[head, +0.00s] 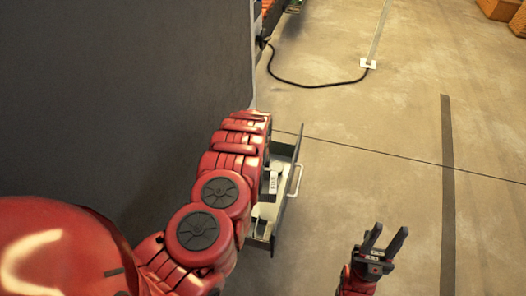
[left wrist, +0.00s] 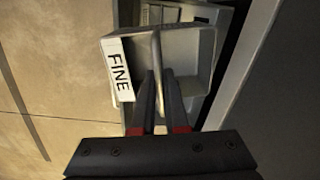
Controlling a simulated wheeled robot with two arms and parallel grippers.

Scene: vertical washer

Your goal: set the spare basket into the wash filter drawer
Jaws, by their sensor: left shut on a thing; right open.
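The spare basket (left wrist: 204,72) is a pale grey open box with a white label reading FINE and a bar handle across its top. My left gripper (left wrist: 160,76) is shut on that handle in the left wrist view. The wash filter drawer (left wrist: 225,18) shows behind the basket, which looks slightly turned against it; I cannot tell whether it sits inside. In the head view, the pulled-out drawer (head: 298,150) is partly hidden by my left arm, with part of the basket (head: 266,212) showing. My left gripper is hidden there. My right gripper (head: 385,235) is open and empty above the floor.
The big dark grey washer body (head: 130,90) fills the left of the head view, beside the drawer. A black cable (head: 310,84) lies on the floor behind it. Brown boxes (head: 500,10) stand at the top right.

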